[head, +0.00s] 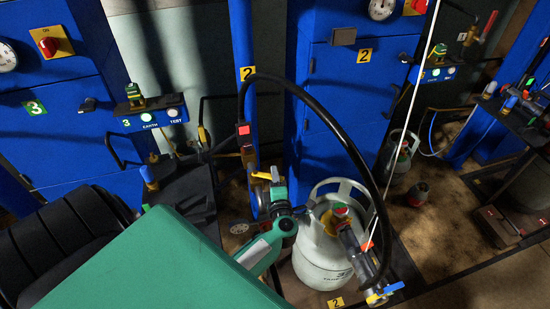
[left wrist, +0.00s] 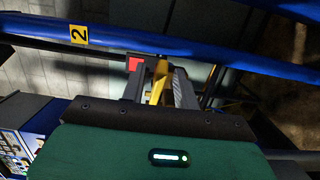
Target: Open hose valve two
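A black hose (head: 340,135) marked by a "2" label arches from the blue post (head: 240,35) to the right and down past a pale gas cylinder (head: 318,258). At its lower end is a valve with a blue-and-yellow handle (head: 385,293), right of the cylinder's foot. My left gripper (head: 256,172) is by the blue post, left of the cylinder and well apart from that handle. In the left wrist view, its dark fingers (left wrist: 158,85) stand apart with a narrow yellow part (left wrist: 156,80) showing between them; contact cannot be told. My right gripper is not in view.
A red-faced block (head: 243,130) is on the post near the left gripper; it also shows in the left wrist view (left wrist: 135,64). Blue cabinets stand behind. A black ridged seat (head: 65,240) is at left. Bare floor (head: 440,240) lies right of the cylinder.

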